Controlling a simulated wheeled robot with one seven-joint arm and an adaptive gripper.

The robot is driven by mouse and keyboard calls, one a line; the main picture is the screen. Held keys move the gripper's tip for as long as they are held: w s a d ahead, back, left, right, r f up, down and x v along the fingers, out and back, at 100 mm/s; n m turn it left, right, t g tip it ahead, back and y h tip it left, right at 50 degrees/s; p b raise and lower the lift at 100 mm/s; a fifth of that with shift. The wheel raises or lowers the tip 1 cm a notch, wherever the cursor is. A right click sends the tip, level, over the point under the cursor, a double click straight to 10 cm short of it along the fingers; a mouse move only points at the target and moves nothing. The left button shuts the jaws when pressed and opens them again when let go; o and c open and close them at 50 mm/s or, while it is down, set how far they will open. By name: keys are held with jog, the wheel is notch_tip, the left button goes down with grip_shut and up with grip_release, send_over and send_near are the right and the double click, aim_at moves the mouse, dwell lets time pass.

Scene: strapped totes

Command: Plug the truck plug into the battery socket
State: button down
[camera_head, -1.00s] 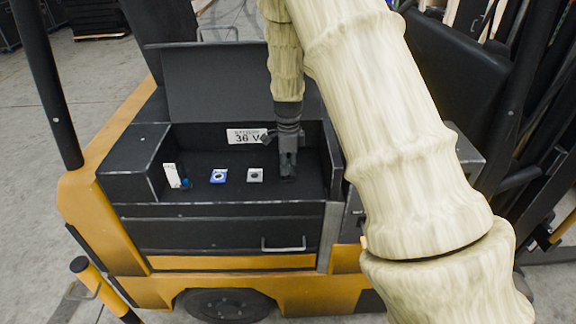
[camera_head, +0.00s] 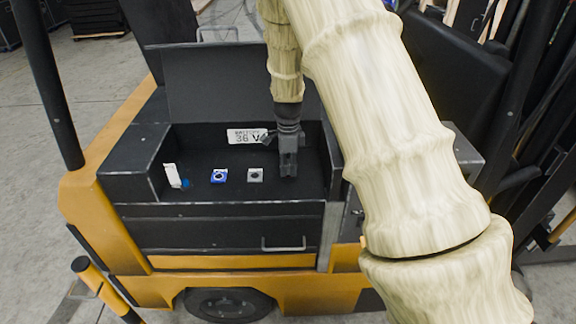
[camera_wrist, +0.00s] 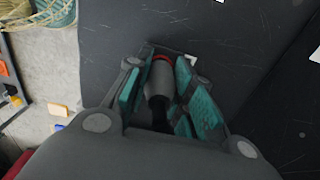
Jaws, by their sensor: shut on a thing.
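My gripper (camera_head: 288,172) points down into the dark battery compartment, right of the two sockets. The wrist view shows it (camera_wrist: 162,88) with teal pads on both sides of the truck plug (camera_wrist: 160,76), a grey body with a red ring and a black rear part. It is shut on the plug. A blue socket (camera_head: 219,176) and a grey socket (camera_head: 255,175) lie on the compartment floor. The gripper is apart from both sockets. The plug cannot be made out in the head view, and its contact with the floor cannot be told.
A white piece (camera_head: 172,176) with a blue part stands at the compartment's left. A 36 V label (camera_head: 245,136) is on the back wall. The raised lid (camera_head: 215,80) stands behind. The compartment's front edge (camera_head: 220,208) and side walls surround the gripper.

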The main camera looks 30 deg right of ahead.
jog(key=shift+f, duration=0.6)
jog(key=c, duration=1.1)
grip_release()
jog(key=shift+c, duration=0.2)
jog(key=shift+r, duration=0.15)
notch_tip(320, 180, up, 12)
jog(key=shift+f, duration=0.1)
